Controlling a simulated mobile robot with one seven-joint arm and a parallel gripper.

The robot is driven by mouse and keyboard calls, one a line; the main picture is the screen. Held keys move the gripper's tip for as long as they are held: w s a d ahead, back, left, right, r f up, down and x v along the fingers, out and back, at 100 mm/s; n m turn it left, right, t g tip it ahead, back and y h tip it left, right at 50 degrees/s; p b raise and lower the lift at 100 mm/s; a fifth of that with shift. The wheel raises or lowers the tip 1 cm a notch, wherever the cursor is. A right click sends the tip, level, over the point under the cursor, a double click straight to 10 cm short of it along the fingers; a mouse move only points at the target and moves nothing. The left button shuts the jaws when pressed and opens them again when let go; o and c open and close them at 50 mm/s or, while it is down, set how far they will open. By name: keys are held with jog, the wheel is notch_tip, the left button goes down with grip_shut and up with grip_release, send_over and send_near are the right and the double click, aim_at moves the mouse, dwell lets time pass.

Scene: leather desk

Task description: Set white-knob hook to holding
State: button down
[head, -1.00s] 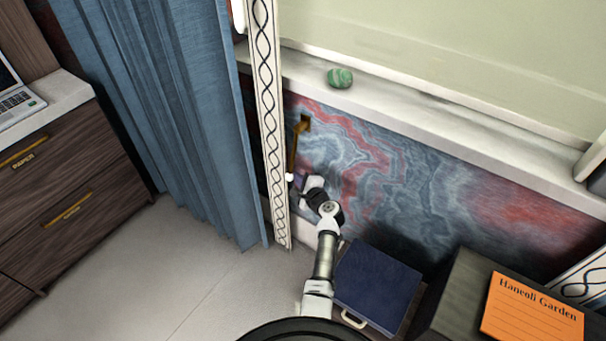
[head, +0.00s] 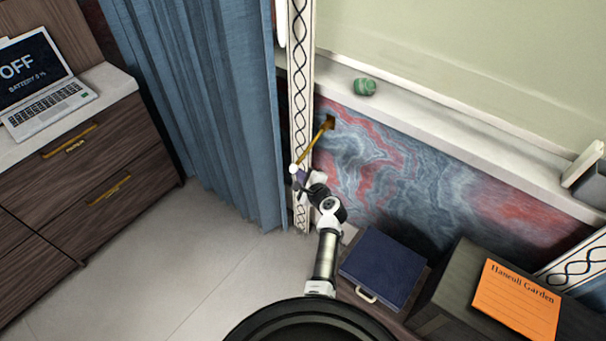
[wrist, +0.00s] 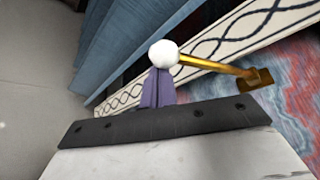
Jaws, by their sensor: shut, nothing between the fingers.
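The white-knob hook is a brass rod (head: 318,138) that runs from a brown wall plate (head: 328,123) down and left to a white knob (head: 293,169). In the wrist view the white knob (wrist: 163,53) is near, and the rod (wrist: 215,65) runs right to its plate. My gripper (head: 300,178) is at the knob, with its purple fingers (wrist: 157,88) shut and empty. The fingertips are right by the knob; I cannot tell whether they touch it. The blue curtain (head: 195,110) hangs left of the hook.
A patterned white strip (head: 301,70) stands beside the curtain, behind the knob. A pale ledge (head: 430,110) with a green stone (head: 364,87) runs above the marbled wall. A blue box (head: 383,266) and a dark crate (head: 445,315) stand lower right. Floor (head: 185,270) is open at left.

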notch_tip(320, 180, up, 6)
jog(key=s+p, duration=0.1)
jog(key=p, duration=0.2)
jog(key=shift+a+p, duration=0.4)
jog(key=shift+a, duration=0.05)
jog(key=shift+w+r, duration=0.1)
jog(key=shift+r, duration=0.25)
jog(key=f+b+v, duration=0.1)
jog(key=b+v, duration=0.1)
jog(key=v, duration=1.2)
jog(key=shift+f+b, duration=0.2)
jog(key=shift+b, duration=0.15)
jog(key=shift+d, duration=0.15)
